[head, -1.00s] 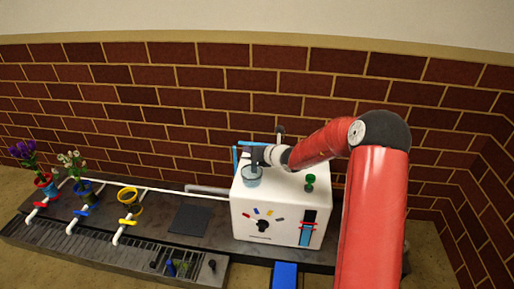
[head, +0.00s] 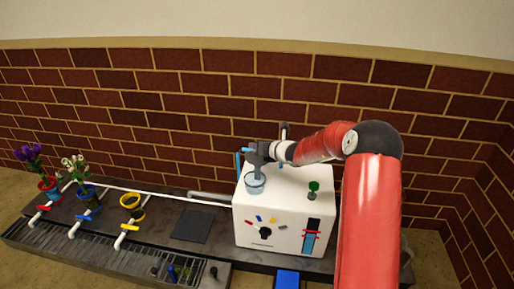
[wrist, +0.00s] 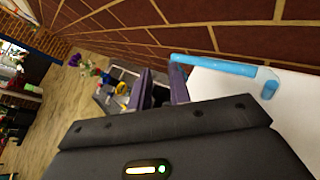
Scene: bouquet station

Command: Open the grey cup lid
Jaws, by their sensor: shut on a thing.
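A pale grey-blue cup (head: 255,185) sits in the top left of the white machine (head: 285,200). My gripper (head: 257,156) is just above and behind the cup, coming in from the right. In the wrist view, my gripper (wrist: 160,90) has its two dark fingers close together around a small dark piece. It seems to be the grey lid, but its outline is mostly hidden by the fingers. I cannot tell how far the lid is tilted.
A light blue bar (wrist: 215,66) runs beside my fingers. A green knob (head: 313,187) stands on the machine's right. A dark plate (head: 191,226) and potted flowers (head: 78,175) are to the left. The brick wall (head: 180,120) is close behind.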

